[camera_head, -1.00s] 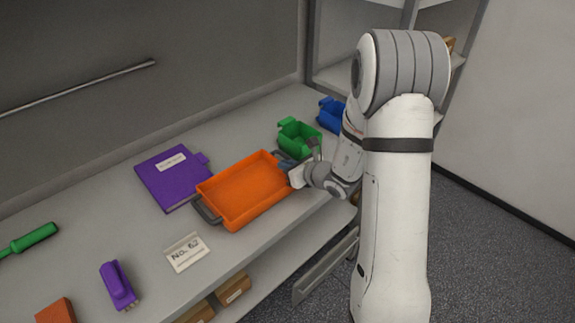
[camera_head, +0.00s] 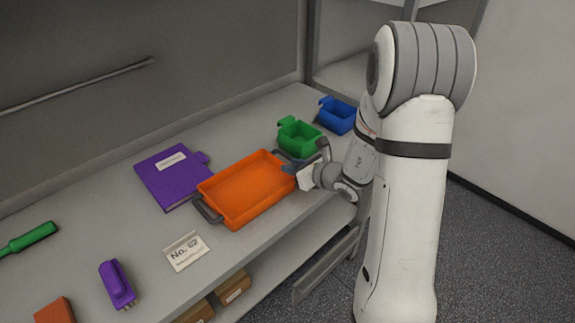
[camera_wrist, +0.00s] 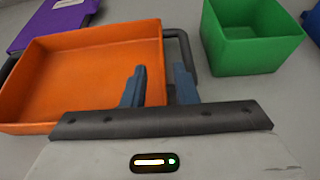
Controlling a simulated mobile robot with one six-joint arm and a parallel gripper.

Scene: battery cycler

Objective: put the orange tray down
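The orange tray (camera_head: 246,190) rests flat on the grey bench top, with a dark handle at each end. It is empty. My gripper (camera_head: 289,169) is at its right end, beside the right handle. In the wrist view my gripper's two blue fingers (camera_wrist: 160,87) are apart with a clear gap and nothing gripped between them. The tray (camera_wrist: 80,75) lies at the left there, and its near handle (camera_wrist: 187,52) passes behind the right finger. Whether a finger touches the tray or handle I cannot tell.
A green bin (camera_head: 299,138) stands close behind my gripper, with a blue bin (camera_head: 338,115) beyond. A purple binder (camera_head: 172,177) lies left of the tray. A label card (camera_head: 186,251), a purple connector (camera_head: 117,285) and a green screwdriver (camera_head: 28,239) lie toward the front left.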

